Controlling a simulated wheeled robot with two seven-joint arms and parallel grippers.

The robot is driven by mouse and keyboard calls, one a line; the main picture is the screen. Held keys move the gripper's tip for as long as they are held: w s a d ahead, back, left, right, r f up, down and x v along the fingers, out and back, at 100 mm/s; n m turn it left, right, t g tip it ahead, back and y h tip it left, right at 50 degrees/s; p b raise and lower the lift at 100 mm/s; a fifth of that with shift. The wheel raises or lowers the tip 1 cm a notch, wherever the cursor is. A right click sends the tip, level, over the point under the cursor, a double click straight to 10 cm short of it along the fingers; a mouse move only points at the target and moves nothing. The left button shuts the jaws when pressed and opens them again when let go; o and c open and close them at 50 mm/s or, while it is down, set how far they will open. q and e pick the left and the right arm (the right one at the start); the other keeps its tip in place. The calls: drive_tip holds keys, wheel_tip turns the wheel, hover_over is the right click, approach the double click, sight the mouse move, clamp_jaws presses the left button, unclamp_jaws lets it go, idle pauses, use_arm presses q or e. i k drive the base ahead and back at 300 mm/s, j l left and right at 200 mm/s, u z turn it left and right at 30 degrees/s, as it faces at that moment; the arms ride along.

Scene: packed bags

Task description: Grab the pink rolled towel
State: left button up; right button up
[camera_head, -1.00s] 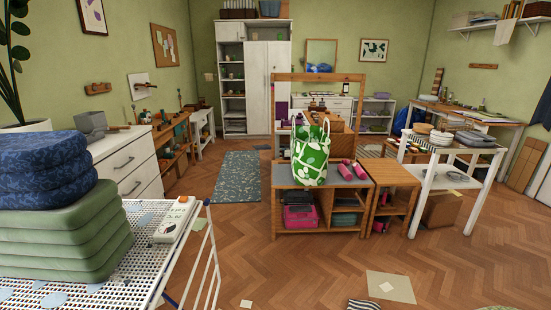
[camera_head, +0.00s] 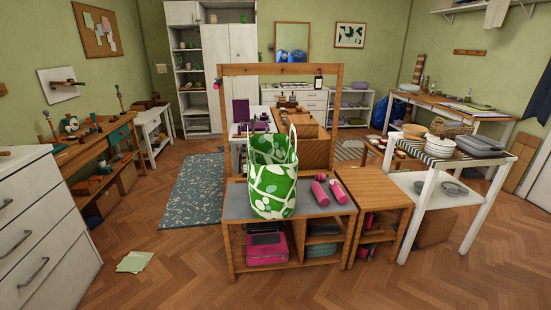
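Two pink rolled items, which look like the rolled towels, lie on the grey top of the wooden bench in the middle of the head view. The left pink roll (camera_head: 320,193) lies close to the green bag, and the right pink roll (camera_head: 337,190) lies beside it. A green and white patterned bag (camera_head: 272,190) with two white handles stands upright on the bench (camera_head: 237,200), left of the rolls. The inside of the bag is mostly hidden. Neither of my grippers shows.
A lower wooden table (camera_head: 373,186) adjoins the bench's right side. A white-legged table (camera_head: 440,183) with plates stands further right. A white drawer unit (camera_head: 40,220) is at the left edge. A patterned rug (camera_head: 193,205) lies left of the bench.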

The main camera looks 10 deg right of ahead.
sight(324, 201)
drive_tip(key=i+l, duration=0.55)
drive_tip(key=i, duration=0.15)
drive_tip(key=i+l, duration=0.5)
drive_tip(key=i, duration=0.2)
